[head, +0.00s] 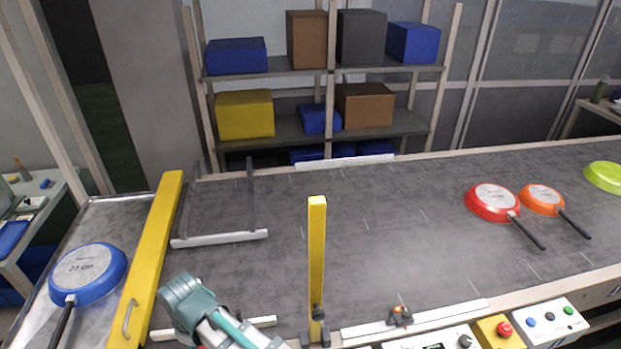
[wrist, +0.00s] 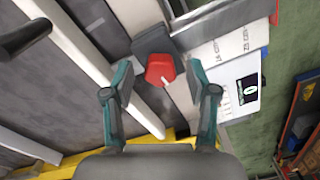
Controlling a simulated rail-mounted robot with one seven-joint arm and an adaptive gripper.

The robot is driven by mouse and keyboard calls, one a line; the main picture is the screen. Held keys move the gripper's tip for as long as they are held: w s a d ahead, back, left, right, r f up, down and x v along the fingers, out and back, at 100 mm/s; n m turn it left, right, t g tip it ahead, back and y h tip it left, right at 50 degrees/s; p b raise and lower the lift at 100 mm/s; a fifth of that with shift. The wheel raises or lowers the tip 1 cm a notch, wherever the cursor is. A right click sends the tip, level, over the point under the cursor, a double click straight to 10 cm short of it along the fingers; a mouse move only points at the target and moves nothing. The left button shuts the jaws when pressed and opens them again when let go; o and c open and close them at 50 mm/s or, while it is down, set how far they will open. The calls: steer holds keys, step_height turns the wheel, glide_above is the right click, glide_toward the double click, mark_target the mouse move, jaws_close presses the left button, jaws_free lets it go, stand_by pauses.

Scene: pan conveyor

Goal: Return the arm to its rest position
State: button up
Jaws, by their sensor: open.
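My gripper (wrist: 157,75) is open, with its two teal fingers spread apart and nothing held between them. Beyond the fingers, a red part on a dark base (wrist: 160,68) shows in the gap; I cannot tell how far off it is. In the head view, part of my teal and grey arm (head: 190,302) shows at the bottom left, over the front edge of the conveyor (head: 400,220) and right of a yellow bar (head: 157,240). I cannot make out the fingers in the head view.
A blue pan (head: 88,274) lies upside down left of the yellow bar. Red (head: 492,202), orange (head: 541,199) and green (head: 605,176) pans are at the right. A yellow post (head: 317,250) stands right of my arm. Control boxes (head: 548,322) line the front right.

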steer(key=m, duration=1)
steer(key=shift+m, duration=0.3)
stand_by(0.4)
